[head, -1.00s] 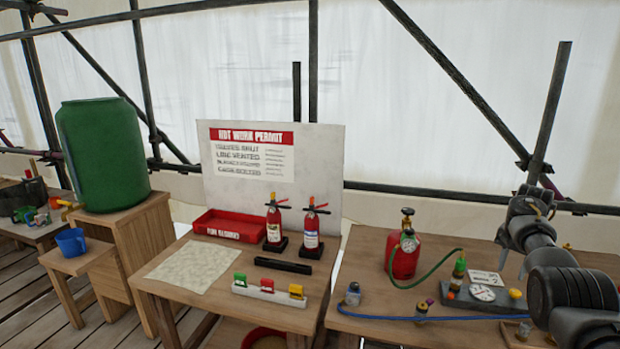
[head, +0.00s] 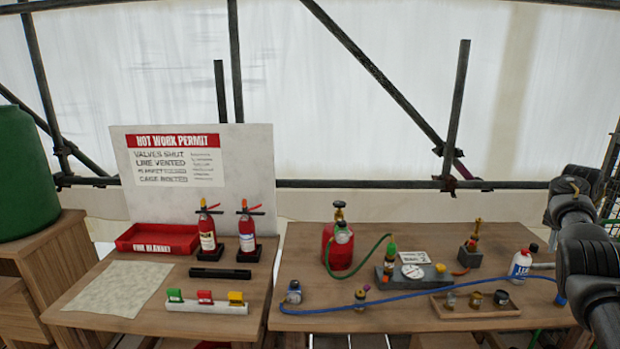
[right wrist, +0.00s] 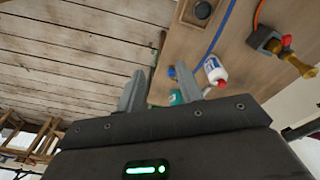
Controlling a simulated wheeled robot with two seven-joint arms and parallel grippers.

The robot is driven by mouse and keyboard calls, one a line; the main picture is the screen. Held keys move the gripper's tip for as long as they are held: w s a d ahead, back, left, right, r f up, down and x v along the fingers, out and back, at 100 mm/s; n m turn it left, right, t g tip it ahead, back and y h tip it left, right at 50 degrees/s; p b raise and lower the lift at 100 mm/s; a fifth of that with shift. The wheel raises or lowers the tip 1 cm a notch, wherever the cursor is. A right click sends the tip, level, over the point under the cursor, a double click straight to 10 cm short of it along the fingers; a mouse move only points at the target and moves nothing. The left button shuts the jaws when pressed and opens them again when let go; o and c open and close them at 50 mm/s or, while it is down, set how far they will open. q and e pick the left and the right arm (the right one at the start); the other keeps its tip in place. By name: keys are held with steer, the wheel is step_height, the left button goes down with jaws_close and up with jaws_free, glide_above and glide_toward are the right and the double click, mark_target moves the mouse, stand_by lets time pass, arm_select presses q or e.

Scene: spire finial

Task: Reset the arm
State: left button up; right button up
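My right arm shows at the right edge of the head view, in front of the right-hand workbench (head: 420,322). Its gripper is out of the head view. In the right wrist view my right gripper (right wrist: 160,82) has its two fingers apart with nothing between them. Beyond the fingers are plank flooring, the bench edge and a white bottle (right wrist: 215,69). The fingers appear clear of these. My left arm and left gripper are not in view.
The right bench holds a red cylinder (head: 342,248) with a green hose, a gauge block (head: 412,272), a blue hose, a wooden tray (head: 443,312) and the white bottle (head: 520,264). The left bench holds two extinguishers, a red tray (head: 150,238) and coloured tags. A green barrel (head: 22,175) stands at far left.

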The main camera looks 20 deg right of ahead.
steer(key=s+d+f+n+g+h, duration=0.1)
steer(key=s+d+f+n+h, duration=0.3)
steer(key=f, duration=0.4)
steer(key=s+d+f+n+h, duration=0.3)
steer(key=s+d+f+n, duration=0.15)
steer(key=f, duration=0.45)
steer(key=s+d+f+n+g+h, duration=0.1)
steer(key=s+d+f+n+h, duration=0.25)
steer(key=f, duration=0.45)
steer(key=s+a+f+n+t+y, duration=0.25)
steer(key=s+f+n, duration=0.25)
steer(key=s+f, duration=0.4)
steer(key=s+a+f+n+t+y, duration=0.1)
steer(key=s+a+f+n+t, duration=0.15)
steer(key=s+f+n, duration=0.5)
steer(key=s+a+f+m+g+y, duration=0.15)
steer(key=s+a+f, duration=0.25)
steer(key=a+f, duration=0.85)
steer(key=s+a+f+m+y, duration=0.2)
steer(key=s+a+f+m, duration=0.15)
steer(key=a+f, duration=0.85)
steer(key=s+a+f+y, duration=0.1)
steer(key=a+f+y, duration=0.1)
steer(key=a, duration=1.7)
steer(key=s+a+f+m+y, duration=0.1)
steer(key=s+a+f+y, duration=0.1)
steer(key=a, duration=1.7)
steer(key=shift+a+f+y, duration=0.15)
steer(key=shift+f+y, duration=0.3)
steer(key=shift+f, duration=0.1)
